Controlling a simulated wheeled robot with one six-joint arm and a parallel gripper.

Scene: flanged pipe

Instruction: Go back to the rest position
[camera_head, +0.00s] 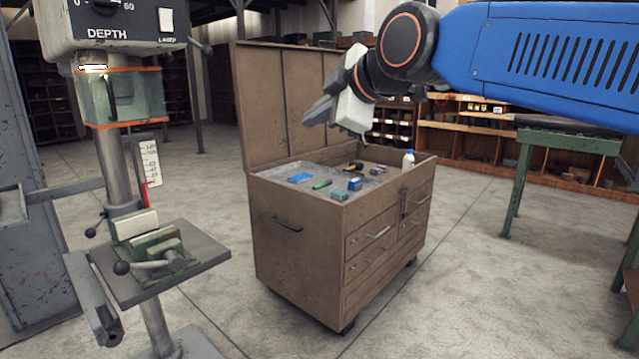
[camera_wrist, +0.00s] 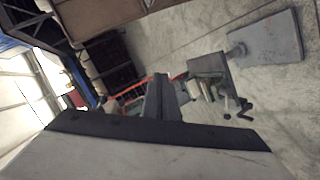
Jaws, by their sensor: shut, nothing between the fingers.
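My gripper (camera_head: 318,112) is in the air above the brown tool chest (camera_head: 290,225) in the head view, at the end of my blue arm. Its fingers point left and slightly down, toward the drill press side. In the wrist view the fingers of my gripper (camera_wrist: 160,95) are together, with nothing held between them. No flanged pipe can be made out in either view.
A drill press (camera_head: 125,180) with a vise on its table (camera_head: 165,262) stands at the left. Small items and a white bottle (camera_head: 408,160) lie or stand on the chest top. A green workbench (camera_head: 570,140) is at the right. The concrete floor (camera_head: 470,290) is clear front right.

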